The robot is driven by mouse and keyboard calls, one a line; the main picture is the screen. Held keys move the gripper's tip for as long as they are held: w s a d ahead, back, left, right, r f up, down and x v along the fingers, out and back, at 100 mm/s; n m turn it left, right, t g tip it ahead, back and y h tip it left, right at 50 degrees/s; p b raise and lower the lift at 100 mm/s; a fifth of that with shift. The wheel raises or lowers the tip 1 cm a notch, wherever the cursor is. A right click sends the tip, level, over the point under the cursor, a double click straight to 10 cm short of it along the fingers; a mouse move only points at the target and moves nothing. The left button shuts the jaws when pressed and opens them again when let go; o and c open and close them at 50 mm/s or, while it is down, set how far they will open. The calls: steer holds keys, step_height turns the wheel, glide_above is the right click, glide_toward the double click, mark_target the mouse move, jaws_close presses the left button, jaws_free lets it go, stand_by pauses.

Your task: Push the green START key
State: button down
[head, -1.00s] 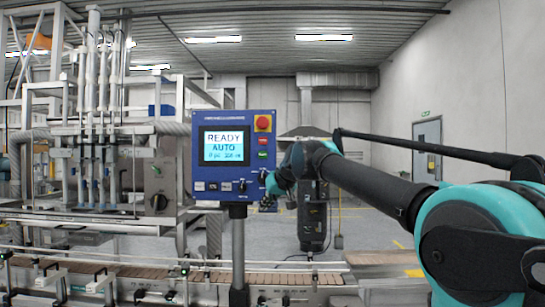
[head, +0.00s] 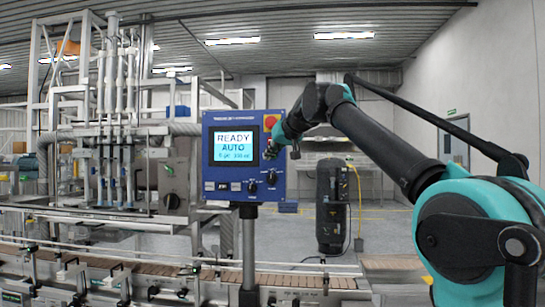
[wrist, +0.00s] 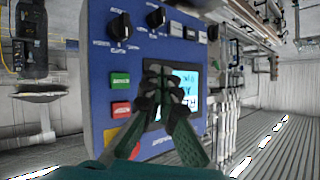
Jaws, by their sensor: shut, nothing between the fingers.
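The blue control panel (head: 222,190) stands on a post, its screen (head: 233,147) reading READY AUTO. Contact cannot be told.
A red emergency stop on a yellow base (head: 270,121) is close above my gripper. Black knobs (head: 271,177) are below it. A conveyor (head: 150,270) runs along the front, and filler machinery (head: 120,110) stands left of the panel.

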steer(key=w, duration=0.8)
steer(key=shift+w+d, duration=0.15)
steer(key=shift+w, duration=0.2)
steer(key=shift+w, duration=0.15)
stand_by(1.1)
steer(key=shift+w, duration=0.3)
steer(key=shift+w, duration=0.4)
stand_by(0.7)
steer(key=shift+s, duration=0.85)
steer(key=shift+s, duration=2.5)
